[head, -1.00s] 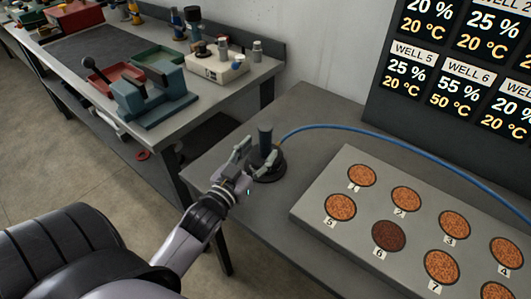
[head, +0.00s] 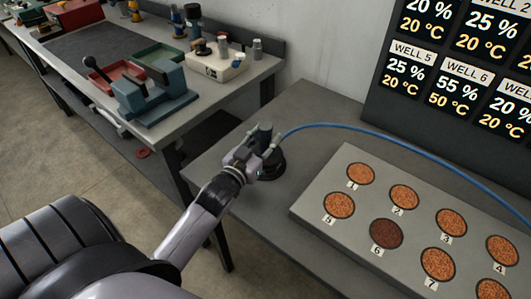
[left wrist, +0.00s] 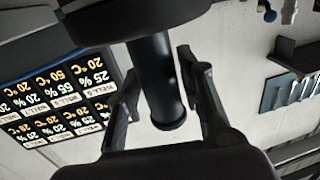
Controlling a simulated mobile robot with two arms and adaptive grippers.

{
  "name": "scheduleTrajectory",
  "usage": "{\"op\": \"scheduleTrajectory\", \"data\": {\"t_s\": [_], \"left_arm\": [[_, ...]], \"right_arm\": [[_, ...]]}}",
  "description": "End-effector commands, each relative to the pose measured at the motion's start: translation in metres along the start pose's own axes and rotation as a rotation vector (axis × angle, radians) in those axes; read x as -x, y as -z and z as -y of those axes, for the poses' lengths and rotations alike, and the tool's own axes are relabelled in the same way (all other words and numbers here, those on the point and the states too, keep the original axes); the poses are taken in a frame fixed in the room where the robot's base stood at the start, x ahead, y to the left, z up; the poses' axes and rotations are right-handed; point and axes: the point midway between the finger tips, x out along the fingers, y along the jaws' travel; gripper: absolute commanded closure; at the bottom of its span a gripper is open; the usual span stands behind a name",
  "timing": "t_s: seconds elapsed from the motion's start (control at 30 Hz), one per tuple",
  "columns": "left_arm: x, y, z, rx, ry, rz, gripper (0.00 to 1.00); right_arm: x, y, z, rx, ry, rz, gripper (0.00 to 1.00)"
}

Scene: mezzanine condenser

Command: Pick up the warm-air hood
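The warm-air hood (head: 271,169) stands on the grey table, a dark upright handle on a wide round base, with a blue hose at its back. My left gripper (head: 264,146) is at the handle, with its fingers on either side. In the left wrist view, which is upside down, the dark handle (left wrist: 157,85) lies between the fingers of my left gripper (left wrist: 163,95). The fingers are apart, with a narrow gap visible beside the handle. The hood's underside is hidden. My right gripper is not in view.
A grey block (head: 340,164) with several numbered wells of brown granules lies to the right of the hood. The blue hose (head: 375,130) arches behind it. A dark board (head: 450,75) of well readings stands at the back. A cluttered bench (head: 205,98) is at left.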

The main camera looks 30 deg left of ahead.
Motion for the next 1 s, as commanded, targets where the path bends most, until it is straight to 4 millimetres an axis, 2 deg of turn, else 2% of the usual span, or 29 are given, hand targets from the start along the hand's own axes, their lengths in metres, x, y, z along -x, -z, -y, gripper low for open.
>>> {"op": "scheduleTrajectory", "data": {"t_s": [0.07,0.47,1.0], "left_arm": [[0.0002,0.0,-0.0001,0.0,0.0,0.0,0.73],[0.0002,-0.0001,-0.0001,0.0,0.0,0.0,0.99],[0.0002,-0.0002,-0.0001,0.0,0.0,0.0,1.0]], "right_arm": [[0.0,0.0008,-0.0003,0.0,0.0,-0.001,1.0],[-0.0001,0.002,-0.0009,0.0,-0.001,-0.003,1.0],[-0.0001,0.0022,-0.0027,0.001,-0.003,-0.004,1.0]]}}
